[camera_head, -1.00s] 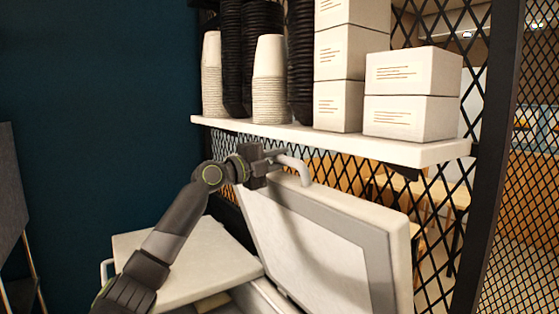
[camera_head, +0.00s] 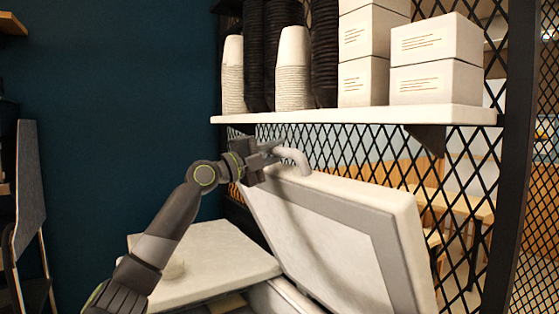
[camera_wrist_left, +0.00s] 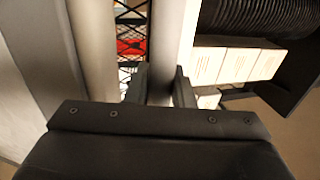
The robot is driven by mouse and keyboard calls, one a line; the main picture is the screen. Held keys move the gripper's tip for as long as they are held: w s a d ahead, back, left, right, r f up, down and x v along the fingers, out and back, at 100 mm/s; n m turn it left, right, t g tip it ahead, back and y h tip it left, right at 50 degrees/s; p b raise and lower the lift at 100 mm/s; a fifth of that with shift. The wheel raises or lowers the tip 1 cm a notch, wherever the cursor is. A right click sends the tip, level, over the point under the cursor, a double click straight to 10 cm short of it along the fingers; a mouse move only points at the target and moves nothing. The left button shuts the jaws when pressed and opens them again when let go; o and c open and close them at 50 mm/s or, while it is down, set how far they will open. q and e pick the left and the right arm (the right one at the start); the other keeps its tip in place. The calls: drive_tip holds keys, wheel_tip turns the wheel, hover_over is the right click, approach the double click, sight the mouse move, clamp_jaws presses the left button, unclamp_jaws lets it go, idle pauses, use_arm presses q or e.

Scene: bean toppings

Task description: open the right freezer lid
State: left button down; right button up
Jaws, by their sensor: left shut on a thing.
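The right freezer lid (camera_head: 335,245) is a thick white panel with a grey rim on its underside. It stands raised and steeply tilted, its underside facing me. Its curved pale handle (camera_head: 297,157) is at the upper edge. My left gripper (camera_head: 272,152) is shut on this handle. In the left wrist view, the fingers (camera_wrist_left: 160,88) are on either side of a grey bar, which appears to be the handle. The left freezer lid (camera_head: 220,262) lies flat to the left. The freezer's inside is mostly hidden below. My right gripper is not in view.
A white shelf (camera_head: 350,117) with stacked cups (camera_head: 293,70) and white boxes (camera_head: 435,60) is above and behind the raised lid. A black mesh partition (camera_head: 460,170) stands behind it. A dark board (camera_head: 30,185) stands at far left.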

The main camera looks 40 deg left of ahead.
use_arm(q)
drive_tip(key=shift+s+f, duration=0.2)
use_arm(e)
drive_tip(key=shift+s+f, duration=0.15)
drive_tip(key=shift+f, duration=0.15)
use_arm(q)
drive_tip(key=c, duration=1.3)
unclamp_jaws()
drive_tip(key=shift+r, duration=0.1)
drive_tip(key=shift+a, duration=0.1)
use_arm(e)
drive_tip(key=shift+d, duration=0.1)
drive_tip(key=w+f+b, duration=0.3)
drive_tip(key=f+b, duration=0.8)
drive_tip(key=b, duration=0.3)
use_arm(q)
drive_tip(key=shift+b+v, duration=1.65)
drive_tip(key=shift+v, duration=7)
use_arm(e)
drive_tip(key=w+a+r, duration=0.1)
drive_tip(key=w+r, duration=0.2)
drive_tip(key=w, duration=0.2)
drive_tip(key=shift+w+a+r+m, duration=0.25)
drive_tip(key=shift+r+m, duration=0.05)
